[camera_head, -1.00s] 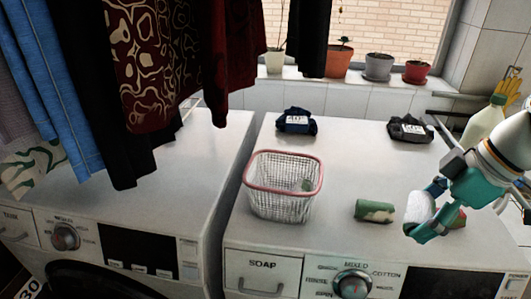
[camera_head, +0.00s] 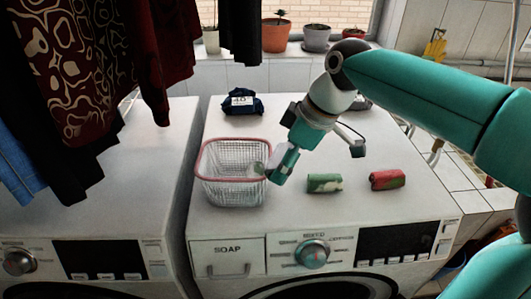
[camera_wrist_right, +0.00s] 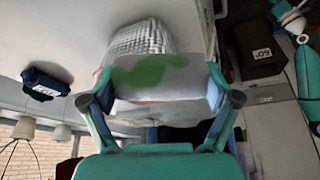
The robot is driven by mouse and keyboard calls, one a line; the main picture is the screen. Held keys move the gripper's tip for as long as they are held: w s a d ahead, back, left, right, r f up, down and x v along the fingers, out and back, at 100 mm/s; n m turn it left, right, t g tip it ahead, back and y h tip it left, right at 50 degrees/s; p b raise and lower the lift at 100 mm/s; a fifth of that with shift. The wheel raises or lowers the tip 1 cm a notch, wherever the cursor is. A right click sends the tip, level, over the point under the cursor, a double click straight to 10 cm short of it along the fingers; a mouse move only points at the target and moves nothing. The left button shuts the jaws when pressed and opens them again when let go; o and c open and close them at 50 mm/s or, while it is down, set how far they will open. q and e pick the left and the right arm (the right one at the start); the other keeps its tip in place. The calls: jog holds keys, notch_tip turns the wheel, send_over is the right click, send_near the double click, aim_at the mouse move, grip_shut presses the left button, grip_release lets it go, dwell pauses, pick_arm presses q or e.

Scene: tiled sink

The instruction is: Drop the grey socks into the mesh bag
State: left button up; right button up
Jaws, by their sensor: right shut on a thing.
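The mesh bag (camera_head: 222,192) is a white mesh container with a pink rim, upright on the right-hand machine. My right gripper (camera_head: 279,166) is at its right rim, shut on the grey socks (camera_wrist_right: 160,80), a pale grey roll with a green patch. In the right wrist view the roll spans my right gripper's fingers (camera_wrist_right: 160,98), with the mesh bag (camera_wrist_right: 140,40) behind it. In the head view my fingers hide most of the roll. A small greyish thing shows through the mesh near the right side. My left gripper is not seen.
A green roll (camera_head: 324,183) and a red roll (camera_head: 388,179) lie right of the bag. A dark blue labelled bundle (camera_head: 243,102) lies behind it. Clothes (camera_head: 70,80) hang at the left. Potted plants (camera_head: 276,35) line the sill. The left machine's top is clear.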

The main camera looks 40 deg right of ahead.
aim_at(271, 153)
jog(key=w+a, duration=0.1)
jog(key=w+a+p, duration=0.1)
jog(key=w, duration=0.1)
jog(key=shift+a+f, duration=0.1)
jog(key=shift+a, duration=0.05)
jog(key=shift+w+f, duration=0.1)
jog(key=shift+f, duration=0.5)
jog(key=shift+b, duration=0.35)
jog(key=o, duration=0.9)
